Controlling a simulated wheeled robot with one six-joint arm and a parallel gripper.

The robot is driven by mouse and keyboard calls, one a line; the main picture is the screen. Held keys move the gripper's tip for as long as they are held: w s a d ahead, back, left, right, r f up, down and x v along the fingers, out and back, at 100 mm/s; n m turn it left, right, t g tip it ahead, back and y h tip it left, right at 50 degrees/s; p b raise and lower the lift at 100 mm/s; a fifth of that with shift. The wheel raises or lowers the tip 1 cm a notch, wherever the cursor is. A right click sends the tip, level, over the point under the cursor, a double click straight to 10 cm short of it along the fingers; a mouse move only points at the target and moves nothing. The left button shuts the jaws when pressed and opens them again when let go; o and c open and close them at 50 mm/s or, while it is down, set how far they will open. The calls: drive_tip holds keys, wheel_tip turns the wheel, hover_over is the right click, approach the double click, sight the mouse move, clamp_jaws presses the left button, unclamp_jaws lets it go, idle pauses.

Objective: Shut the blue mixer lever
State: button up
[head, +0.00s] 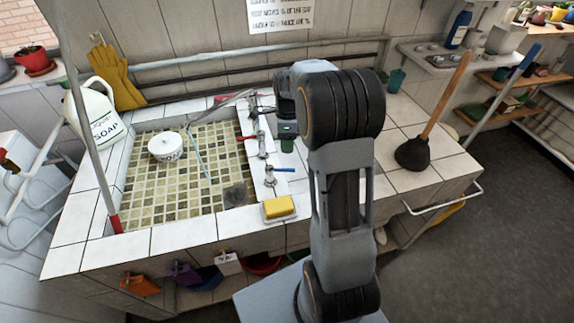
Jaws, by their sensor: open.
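The blue mixer lever (285,169) sticks out to the right from a chrome tap (270,178) on the sink's right ledge, just behind the yellow sponge. A red lever (246,137) on the tap behind it points left. My arm rises in front of the ledge and bends over at the top. My gripper (287,124) is the dark end hanging down near the back of the ledge, behind and above the blue lever and apart from it. Its fingers are small and partly hidden, with nothing clearly held. A dark green cup (287,145) shows right below it.
A yellow sponge (279,207) lies on a dish in front of the lever. A plunger (412,153) stands on the right counter. A soap jug (94,108) stands left.

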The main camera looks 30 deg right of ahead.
sight(287, 169)
drive_tip(key=f, duration=0.3)
drive_tip(key=s+f, duration=0.1)
drive_tip(key=f, duration=0.2)
drive_tip(key=a+f, duration=0.1)
drive_tip(key=f, duration=0.1)
drive_tip(key=shift+s+f, duration=0.3)
drive_tip(key=shift+f, duration=0.1)
clamp_jaws()
